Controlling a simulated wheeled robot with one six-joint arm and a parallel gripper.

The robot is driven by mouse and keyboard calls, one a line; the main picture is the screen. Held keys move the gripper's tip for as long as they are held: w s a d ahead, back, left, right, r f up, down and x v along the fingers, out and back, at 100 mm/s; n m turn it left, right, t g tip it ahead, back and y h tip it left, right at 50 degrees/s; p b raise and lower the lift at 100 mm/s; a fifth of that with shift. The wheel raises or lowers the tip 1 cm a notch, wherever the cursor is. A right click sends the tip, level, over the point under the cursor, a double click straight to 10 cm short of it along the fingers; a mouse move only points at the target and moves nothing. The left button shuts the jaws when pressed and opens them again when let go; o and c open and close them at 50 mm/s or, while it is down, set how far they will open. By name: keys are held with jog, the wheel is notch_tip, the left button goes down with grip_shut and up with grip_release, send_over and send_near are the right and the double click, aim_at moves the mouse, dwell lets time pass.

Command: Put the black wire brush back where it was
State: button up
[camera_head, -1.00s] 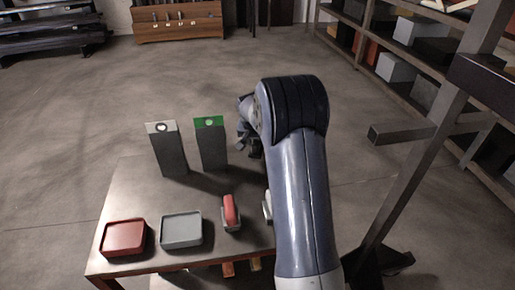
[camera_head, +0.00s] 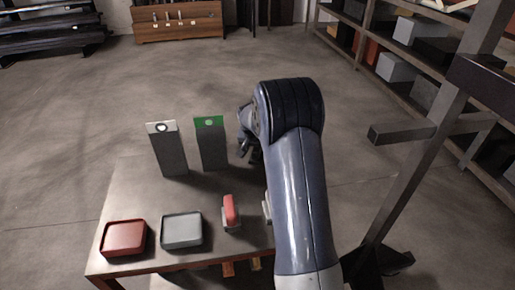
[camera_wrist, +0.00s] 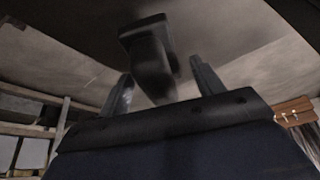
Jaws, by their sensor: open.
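My gripper (camera_head: 245,150) is open in the head view, low beside the right side of the green-topped post and partly hidden behind my arm. In the wrist view its two fingers (camera_wrist: 160,80) stand apart. A dark, blurred block with a narrower lower part (camera_wrist: 150,62) shows between and above them. It may be the black wire brush, but I cannot tell for sure, nor whether it touches the fingers. No black brush shows clearly in the head view; my arm covers the table's right side.
The table (camera_head: 135,195) holds a red tray (camera_head: 124,238), a grey tray (camera_head: 181,231) and a red-topped item (camera_head: 230,212). A white-topped post (camera_head: 168,150) and a green-topped post (camera_head: 211,145) stand at its far edge. A metal frame (camera_head: 425,145) stands to the right.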

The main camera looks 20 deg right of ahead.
jog(key=v, duration=1.2)
jog(key=shift+r+b, duration=0.1)
jog(key=shift+b, duration=0.25)
